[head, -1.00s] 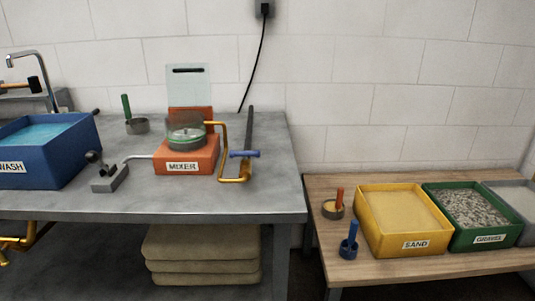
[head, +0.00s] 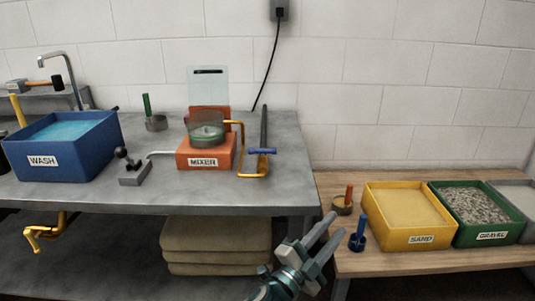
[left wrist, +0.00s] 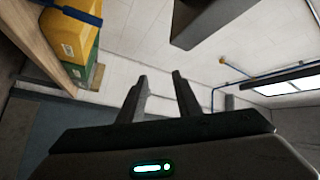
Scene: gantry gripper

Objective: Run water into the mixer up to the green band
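The mixer (head: 197,160) is an orange, labelled unit on the grey bench, with a clear bowl (head: 206,138) on top. The bowl shows a greenish ring; its water level is too small to tell. A grey valve block with a black-knobbed lever (head: 127,157) stands left of the mixer, and a thin pipe (head: 162,154) runs from it toward the mixer. My left gripper (head: 338,228) is in front of the bench's right end, low and well away from the lever. Its fingers are apart and empty, also in the left wrist view (left wrist: 160,85). My right gripper is out of view.
A blue wash tub (head: 62,170) stands left of the lever. The bench front edge is clear.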

